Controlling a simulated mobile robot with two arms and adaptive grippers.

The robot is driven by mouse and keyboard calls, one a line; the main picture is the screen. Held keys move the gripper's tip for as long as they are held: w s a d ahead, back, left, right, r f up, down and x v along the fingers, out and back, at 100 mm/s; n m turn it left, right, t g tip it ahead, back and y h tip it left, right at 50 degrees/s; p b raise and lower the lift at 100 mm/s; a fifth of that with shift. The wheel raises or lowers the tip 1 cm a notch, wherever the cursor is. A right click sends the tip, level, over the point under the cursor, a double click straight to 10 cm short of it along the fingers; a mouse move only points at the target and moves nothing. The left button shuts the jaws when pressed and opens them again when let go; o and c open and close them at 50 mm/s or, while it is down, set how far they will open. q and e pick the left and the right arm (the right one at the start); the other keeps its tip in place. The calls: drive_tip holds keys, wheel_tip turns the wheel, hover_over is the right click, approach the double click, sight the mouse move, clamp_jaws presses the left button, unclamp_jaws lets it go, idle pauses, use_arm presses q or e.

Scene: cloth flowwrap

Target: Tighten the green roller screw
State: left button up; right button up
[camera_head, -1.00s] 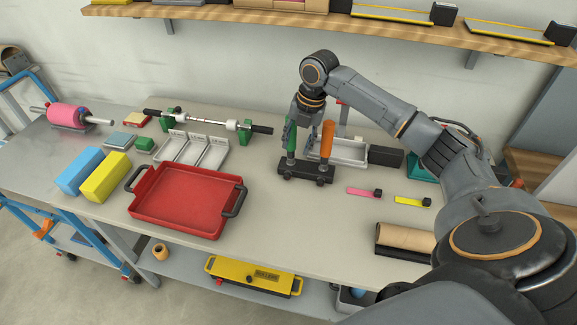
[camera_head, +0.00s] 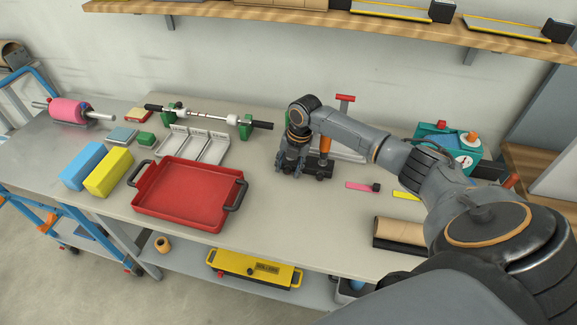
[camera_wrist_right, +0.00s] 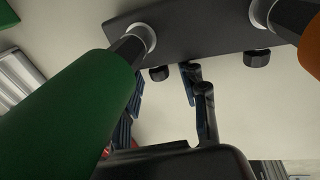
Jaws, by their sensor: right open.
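The green screw handle (camera_wrist_right: 65,120) fills the left of the right wrist view. It meets the black block (camera_wrist_right: 190,30) through a dark hex collar and a light ring. In the head view the same block (camera_head: 319,169) lies on the table, with an orange screw handle (camera_head: 326,140) upright on it. The orange handle also shows at the right edge of the wrist view (camera_wrist_right: 312,45). My right gripper (camera_head: 291,171) is open and points down at the block's left end, at the green handle. It hides most of that handle in the head view. My left gripper is out of view.
A red tray (camera_head: 190,194) lies left of the block. A rod on green stands (camera_head: 246,130) and grey bins (camera_head: 205,148) are behind it. A pink strip (camera_head: 358,186) and a brown roll (camera_head: 402,232) lie to the right. The table front centre is clear.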

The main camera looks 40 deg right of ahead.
clamp_jaws()
drive_tip(key=shift+s+f+t, duration=0.1)
drive_tip(key=shift+s+t, duration=0.05)
drive_tip(key=shift+t, duration=0.15)
drive_tip(key=shift+d+t+y, duration=0.1)
drive_tip(key=shift+t+y, duration=0.2)
drive_tip(key=shift+y, duration=0.2)
unclamp_jaws()
drive_tip(key=v, duration=1.2)
